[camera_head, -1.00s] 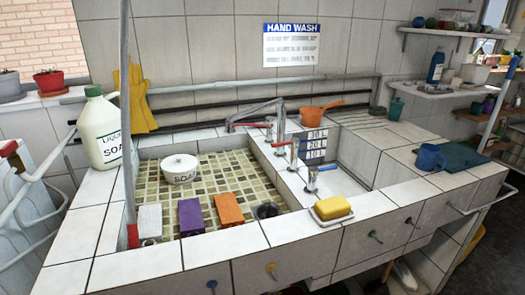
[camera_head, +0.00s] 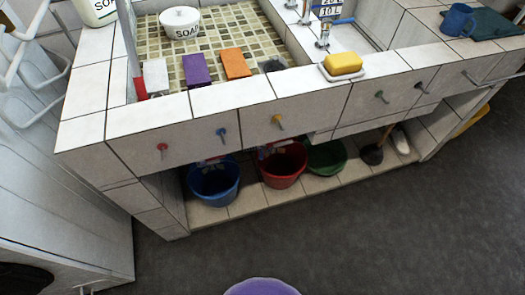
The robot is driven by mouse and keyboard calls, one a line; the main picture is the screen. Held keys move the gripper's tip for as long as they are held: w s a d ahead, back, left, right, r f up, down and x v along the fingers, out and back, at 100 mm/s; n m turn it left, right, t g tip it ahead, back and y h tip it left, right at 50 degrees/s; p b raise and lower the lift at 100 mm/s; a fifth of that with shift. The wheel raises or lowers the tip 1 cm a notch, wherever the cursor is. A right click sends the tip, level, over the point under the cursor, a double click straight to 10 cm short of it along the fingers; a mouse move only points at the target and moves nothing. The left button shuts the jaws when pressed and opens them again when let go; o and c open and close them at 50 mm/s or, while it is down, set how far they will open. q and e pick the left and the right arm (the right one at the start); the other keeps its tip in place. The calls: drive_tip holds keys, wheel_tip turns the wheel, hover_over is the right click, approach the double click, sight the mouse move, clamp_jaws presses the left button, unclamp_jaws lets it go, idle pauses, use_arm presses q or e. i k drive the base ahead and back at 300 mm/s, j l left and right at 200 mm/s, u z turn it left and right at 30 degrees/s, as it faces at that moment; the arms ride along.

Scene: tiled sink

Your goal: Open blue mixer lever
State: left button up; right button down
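A tap with a blue lever (camera_head: 342,21) stands near the top edge of the head view, behind the yellow sponge. The lever points to the right from the top of the metal tap body (camera_head: 322,36). A blue knob with a short metal stem (camera_head: 222,132) is also on the tiled front of the counter, between a red knob (camera_head: 162,148) and a yellow knob (camera_head: 277,120). Neither of my grippers is in view.
A yellow sponge (camera_head: 343,62) lies on a dish at the counter edge. Below are a blue bucket (camera_head: 214,186), a red bucket (camera_head: 284,164) and a green basin (camera_head: 326,158). A purple rounded thing (camera_head: 262,288) is cut off at the bottom.

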sight(326, 24)
drive_tip(key=i+l+u, duration=0.1)
drive_tip(key=l, duration=0.2)
drive_tip(key=i+l+u, duration=0.1)
drive_tip(key=l, duration=0.25)
drive_tip(key=i+l+u, duration=0.1)
drive_tip(key=i+l, duration=0.15)
drive_tip(key=i+l+u, duration=0.1)
drive_tip(key=l, duration=0.3)
drive_tip(key=i+l+u, duration=0.1)
drive_tip(key=l, duration=0.25)
drive_tip(key=i+l+u, duration=0.1)
drive_tip(key=l, duration=0.3)
drive_tip(key=i, duration=0.1)
